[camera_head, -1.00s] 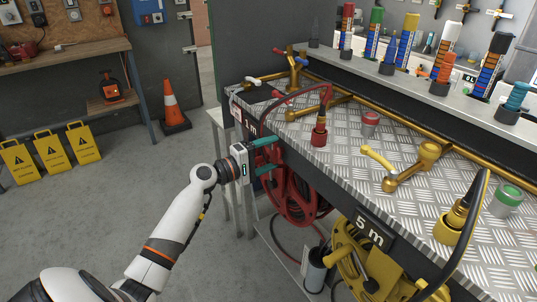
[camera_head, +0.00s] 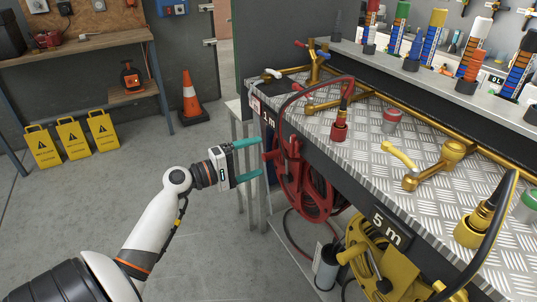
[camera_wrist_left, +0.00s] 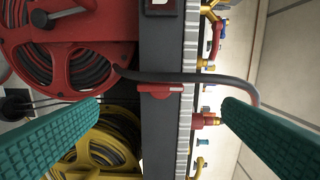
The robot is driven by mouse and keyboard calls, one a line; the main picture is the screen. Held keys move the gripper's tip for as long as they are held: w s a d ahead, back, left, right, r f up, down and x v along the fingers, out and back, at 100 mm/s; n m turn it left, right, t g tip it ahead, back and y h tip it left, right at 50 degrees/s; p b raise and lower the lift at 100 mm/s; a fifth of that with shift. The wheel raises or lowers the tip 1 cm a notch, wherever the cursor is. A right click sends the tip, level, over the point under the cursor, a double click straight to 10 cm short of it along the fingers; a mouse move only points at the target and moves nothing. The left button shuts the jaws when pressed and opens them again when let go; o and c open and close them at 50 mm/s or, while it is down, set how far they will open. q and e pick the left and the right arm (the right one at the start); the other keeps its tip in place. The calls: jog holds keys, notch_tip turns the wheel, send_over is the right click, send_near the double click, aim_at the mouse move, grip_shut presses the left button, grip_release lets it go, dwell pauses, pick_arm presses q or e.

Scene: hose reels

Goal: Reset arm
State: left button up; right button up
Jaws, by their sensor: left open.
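My left gripper (camera_head: 250,160) is open and empty, with two teal fingers spread apart in front of the bench's left end. In the head view its fingertips are close to the red hose reel (camera_head: 305,190), which hangs under the bench top; I cannot tell whether they touch. In the left wrist view the fingers (camera_wrist_left: 145,128) stand wide apart with nothing held between them. That view also shows the red reel (camera_wrist_left: 75,45) and a yellow reel (camera_wrist_left: 105,150). My right gripper is not in view.
The metal bench top (camera_head: 360,150) carries brass pipes, a red fitting (camera_head: 340,128) and a yellow fitting (camera_head: 475,228). The yellow hose reel (camera_head: 375,262) hangs lower right. An orange cone (camera_head: 191,103) and yellow signs (camera_head: 73,138) stand at left. The grey floor (camera_head: 80,205) between is clear.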

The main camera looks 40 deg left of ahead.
pick_arm(q)
jog(key=shift+v, duration=0.8)
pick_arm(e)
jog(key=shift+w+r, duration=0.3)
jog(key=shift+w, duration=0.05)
